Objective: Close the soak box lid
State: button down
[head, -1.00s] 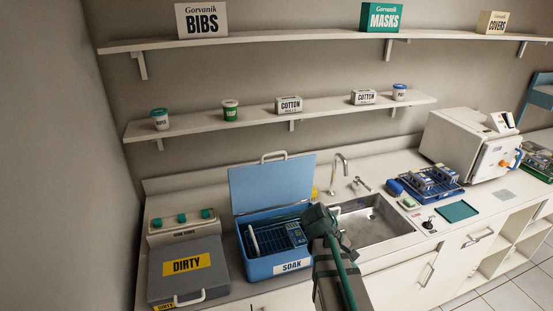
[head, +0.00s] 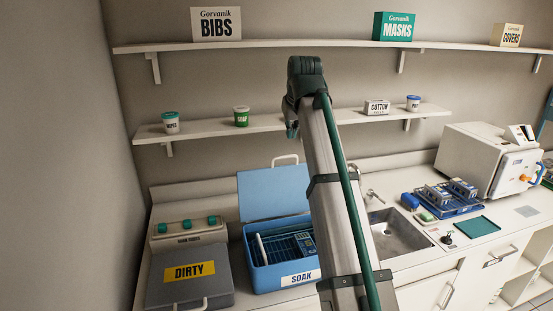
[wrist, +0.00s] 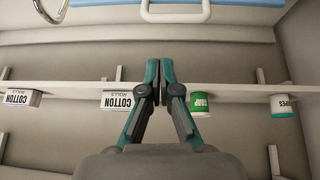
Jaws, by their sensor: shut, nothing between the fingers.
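The soak box (head: 263,279) is blue with a white SOAK label and stands on the counter left of the sink. Its blue lid (head: 265,192) stands open, tilted up at the back. A basket with instruments shows inside the box. The pale lid handle (head: 285,160) is on the lid's upper edge; this handle also shows at the top of the wrist view (wrist: 176,17). My gripper (head: 291,130) is raised above the lid, in front of the lower shelf, apart from the handle. In the wrist view my gripper (wrist: 160,68) has its fingertips together, holding nothing.
A grey DIRTY box (head: 190,285) is left of the soak box. The sink (head: 400,232) is right, partly behind my arm. A lower shelf (head: 205,132) with tubs and cotton boxes is behind my gripper. An instrument tray (head: 450,205) and white machine (head: 485,160) stand further right.

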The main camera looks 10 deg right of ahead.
notch_tip(320, 180, up, 2)
jog(key=a, duration=0.2)
jog(key=p, duration=0.5)
send_over(283, 172)
jog(key=w, duration=0.1)
jog(key=shift+t, duration=0.3)
jog(key=f, duration=0.8)
jog(key=shift+d+f, duration=0.2)
jog(key=shift+f, duration=0.15)
